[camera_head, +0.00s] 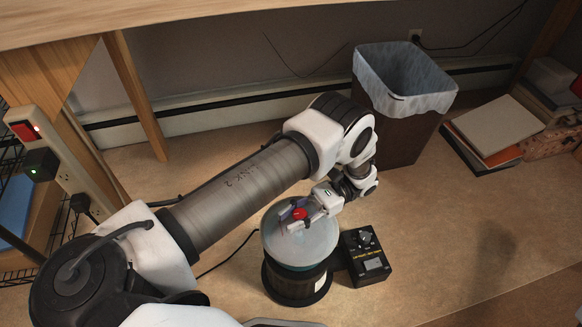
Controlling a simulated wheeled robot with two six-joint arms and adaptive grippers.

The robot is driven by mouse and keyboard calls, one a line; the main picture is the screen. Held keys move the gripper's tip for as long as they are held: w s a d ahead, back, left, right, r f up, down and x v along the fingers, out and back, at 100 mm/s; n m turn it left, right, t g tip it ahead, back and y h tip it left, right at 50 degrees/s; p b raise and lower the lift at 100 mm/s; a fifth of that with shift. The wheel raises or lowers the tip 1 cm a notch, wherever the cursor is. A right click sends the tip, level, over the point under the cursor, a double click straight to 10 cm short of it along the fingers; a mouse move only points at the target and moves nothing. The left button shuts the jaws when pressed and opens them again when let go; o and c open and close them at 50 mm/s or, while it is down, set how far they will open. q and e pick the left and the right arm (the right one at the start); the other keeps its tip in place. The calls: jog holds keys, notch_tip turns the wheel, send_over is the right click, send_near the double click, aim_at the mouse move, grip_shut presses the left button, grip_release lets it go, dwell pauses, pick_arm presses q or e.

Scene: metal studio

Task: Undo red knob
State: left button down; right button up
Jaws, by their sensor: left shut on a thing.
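The red knob (299,213) sits at the top centre of a domed, glassy jar-like vessel (287,248) with a dark base. My left gripper (298,214) comes in from the right of the knob at the end of the left arm. Its fingers are shut on the red knob, one on each side. The knob still rests at the top of the vessel, and its underside is hidden. My right gripper is not in view.
A small black control box (365,257) stands right of the vessel, close beside it. A lined waste bin (398,130) is behind. Books (495,128) lie at the right. A power strip (55,155) is at the left. Floor at the lower right is clear.

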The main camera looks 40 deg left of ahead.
pick_arm(q)
jog(key=n+h, duration=0.2)
jog(key=g+h, duration=0.1)
jog(key=h, duration=0.1)
jog(key=shift+d+n, duration=0.25)
jog(key=shift+n, duration=0.15)
jog(key=n+h, duration=0.2)
jog(key=h, duration=0.2)
jog(key=shift+d+n+h, duration=0.25)
jog(key=shift+n+h, duration=0.05)
jog(key=shift+n, duration=0.1)
jog(key=n+h, duration=0.1)
jog(key=h, duration=0.1)
jog(key=n+t+h, duration=0.1)
jog(key=n+h, duration=0.1)
jog(key=n+h+p, duration=0.1)
jog(key=h, duration=0.1)
jog(key=shift+d+r+t+h, duration=0.1)
jog(key=shift+d+t+h, duration=0.2)
jog(key=shift+d+t, duration=0.1)
jog(key=n+t+h, duration=0.1)
jog(key=n+h, duration=0.1)
jog(key=n+t+h+p, duration=0.1)
jog(key=shift+w+d+t+h, duration=0.25)
jog(key=shift+t+h, duration=0.05)
jog(key=shift+h, duration=0.1)
jog(key=c, duration=1)
grip_release()
